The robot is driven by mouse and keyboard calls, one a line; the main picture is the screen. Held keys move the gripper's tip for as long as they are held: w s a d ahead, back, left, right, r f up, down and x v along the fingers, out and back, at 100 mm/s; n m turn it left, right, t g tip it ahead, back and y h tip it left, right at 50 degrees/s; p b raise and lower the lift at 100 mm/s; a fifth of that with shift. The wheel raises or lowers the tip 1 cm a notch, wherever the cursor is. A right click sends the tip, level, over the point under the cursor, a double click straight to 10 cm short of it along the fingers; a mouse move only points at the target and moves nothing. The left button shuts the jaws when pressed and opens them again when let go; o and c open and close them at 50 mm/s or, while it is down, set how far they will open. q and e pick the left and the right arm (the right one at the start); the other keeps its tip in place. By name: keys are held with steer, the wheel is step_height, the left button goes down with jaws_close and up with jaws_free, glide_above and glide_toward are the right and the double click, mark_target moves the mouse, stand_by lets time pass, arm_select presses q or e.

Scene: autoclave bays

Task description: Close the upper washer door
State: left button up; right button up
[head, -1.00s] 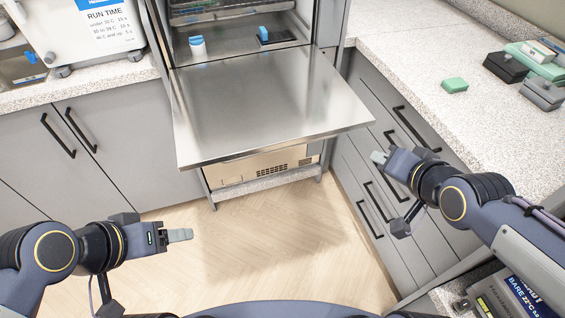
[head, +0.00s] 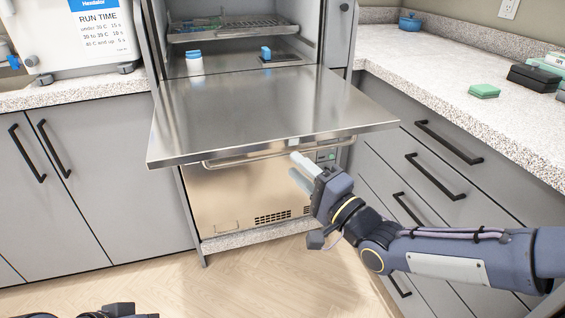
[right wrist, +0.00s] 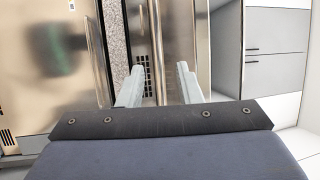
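The upper washer door (head: 262,108) is a steel panel folded down flat, standing out level from the open chamber (head: 240,50) in the head view. My right gripper (head: 297,165) is just below the door's front edge, right of its middle. Its pale fingers are apart with nothing between them, as the right wrist view (right wrist: 160,78) shows. I cannot tell whether they touch the door. Only a dark piece of my left arm shows at the bottom left of the head view; its fingers are out of frame.
Below the door is a closed steel front with a bar handle (head: 250,158) and vents. Inside the chamber are a rack (head: 230,30), a blue-capped white container (head: 194,62) and a blue item (head: 266,53). Drawers (head: 435,175) with black handles stand right; a green block (head: 484,91) lies on the counter.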

mark_target(284, 155)
steer(key=x, duration=0.5)
steer(key=shift+w+a+b, duration=0.25)
steer(key=shift+w+b, duration=0.05)
steer(key=shift+b, duration=0.05)
jaws_close()
steer(key=shift+r, duration=0.1)
